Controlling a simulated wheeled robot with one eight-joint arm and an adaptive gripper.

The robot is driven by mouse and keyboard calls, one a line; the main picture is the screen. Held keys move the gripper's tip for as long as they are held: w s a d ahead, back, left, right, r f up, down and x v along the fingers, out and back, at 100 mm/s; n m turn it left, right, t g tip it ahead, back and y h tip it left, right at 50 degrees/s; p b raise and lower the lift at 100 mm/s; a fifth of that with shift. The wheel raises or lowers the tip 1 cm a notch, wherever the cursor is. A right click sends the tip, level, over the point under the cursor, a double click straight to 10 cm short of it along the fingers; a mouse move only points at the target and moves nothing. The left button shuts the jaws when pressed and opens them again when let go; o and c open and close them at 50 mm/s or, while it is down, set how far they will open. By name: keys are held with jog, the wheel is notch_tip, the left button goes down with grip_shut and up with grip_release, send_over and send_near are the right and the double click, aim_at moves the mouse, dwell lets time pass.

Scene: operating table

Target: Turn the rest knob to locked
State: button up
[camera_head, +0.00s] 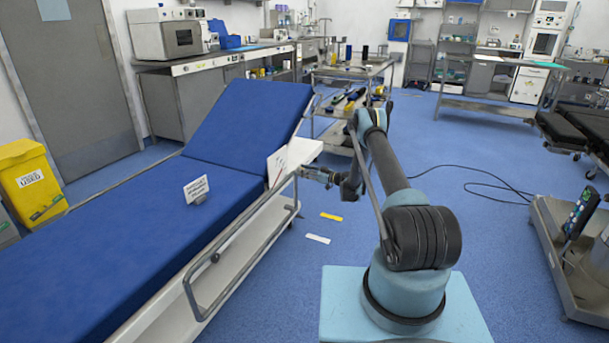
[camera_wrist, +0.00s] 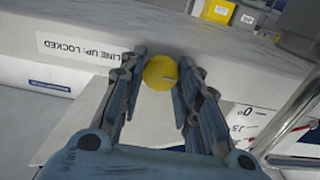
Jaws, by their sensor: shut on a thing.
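The rest knob (camera_wrist: 158,72) is a round yellow knob in the wrist view, with a short pale mark on its right part. My gripper (camera_wrist: 166,66) has a finger on each side of it and is shut on it. A white label (camera_wrist: 85,49) reading "LINE UP: LOCKED" is on the pale panel to the left of the knob. In the head view my gripper (camera_head: 318,175) reaches left to the side of the blue bed (camera_head: 130,235), by the hinge of its raised backrest (camera_head: 250,120). The knob is hidden there.
A white angle scale (camera_wrist: 243,125) with "0°" and "15" is right of the fingers. A metal side rail (camera_head: 240,245) runs along the bed near my gripper. A small sign (camera_head: 196,189) stands on the bed. A steel trolley (camera_head: 350,72) stands behind my arm.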

jog(key=shift+m, duration=0.3)
jog(key=shift+w+d+f+m, duration=0.1)
jog(key=shift+w+m, duration=0.05)
jog(key=shift+m, duration=4.15)
jog(key=shift+w+d+f+m, duration=0.1)
jog(key=shift+m, duration=4.2)
jog(key=o, duration=1.1)
jog(key=shift+a, duration=0.1)
jog(key=v, duration=1.2)
